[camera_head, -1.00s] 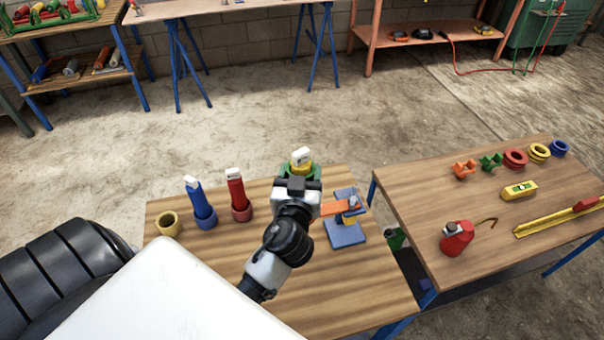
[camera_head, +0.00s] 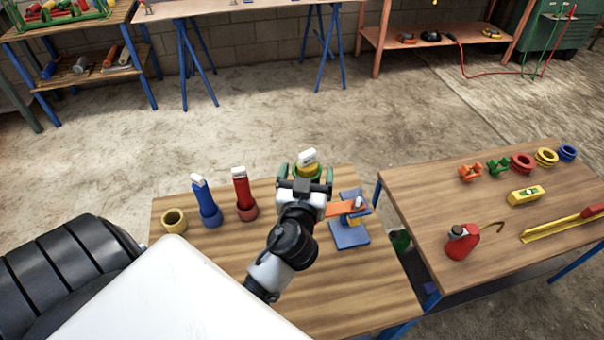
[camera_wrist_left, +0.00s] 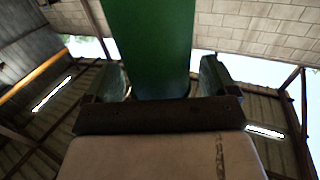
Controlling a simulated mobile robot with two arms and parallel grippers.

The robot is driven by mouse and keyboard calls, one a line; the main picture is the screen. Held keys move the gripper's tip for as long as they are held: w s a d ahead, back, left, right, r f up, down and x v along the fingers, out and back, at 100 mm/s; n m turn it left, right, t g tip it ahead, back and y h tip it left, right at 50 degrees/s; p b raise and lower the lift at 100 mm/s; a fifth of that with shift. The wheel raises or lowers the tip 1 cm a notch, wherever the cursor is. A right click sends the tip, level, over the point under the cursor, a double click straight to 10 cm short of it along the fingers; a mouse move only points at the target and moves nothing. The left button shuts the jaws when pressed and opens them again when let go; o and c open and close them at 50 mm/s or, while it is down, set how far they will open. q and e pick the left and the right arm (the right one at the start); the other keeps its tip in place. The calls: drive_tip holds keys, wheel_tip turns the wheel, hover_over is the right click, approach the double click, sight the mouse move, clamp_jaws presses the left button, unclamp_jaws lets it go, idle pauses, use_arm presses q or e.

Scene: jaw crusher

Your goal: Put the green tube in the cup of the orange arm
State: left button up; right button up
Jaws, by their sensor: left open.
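My left gripper (camera_head: 306,174) is open at the far edge of the near table. Its fingers stand apart on either side of an upright piece with a white top (camera_head: 308,157) and a yellow band. In the left wrist view a broad green cylinder, seemingly the green tube (camera_wrist_left: 152,45), rises between the open fingers (camera_wrist_left: 160,88). The orange arm (camera_head: 342,209) reaches left from a blue stand (camera_head: 349,236) on the table. My wrist hides its left end, so I cannot tell whether the tube is in its cup. My right gripper is not in view.
A blue tube (camera_head: 206,202) and a red tube (camera_head: 242,190) stand left of my gripper. An empty yellow cup (camera_head: 174,221) stands further left. The right table (camera_head: 430,205) holds rings, a level and a red tape measure. The near table's front is clear.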

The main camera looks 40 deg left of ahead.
use_arm(q)
drive_tip(key=b+v, duration=0.5)
drive_tip(key=v, duration=0.6)
drive_tip(key=shift+s, duration=0.25)
drive_tip(key=shift+d, duration=0.1)
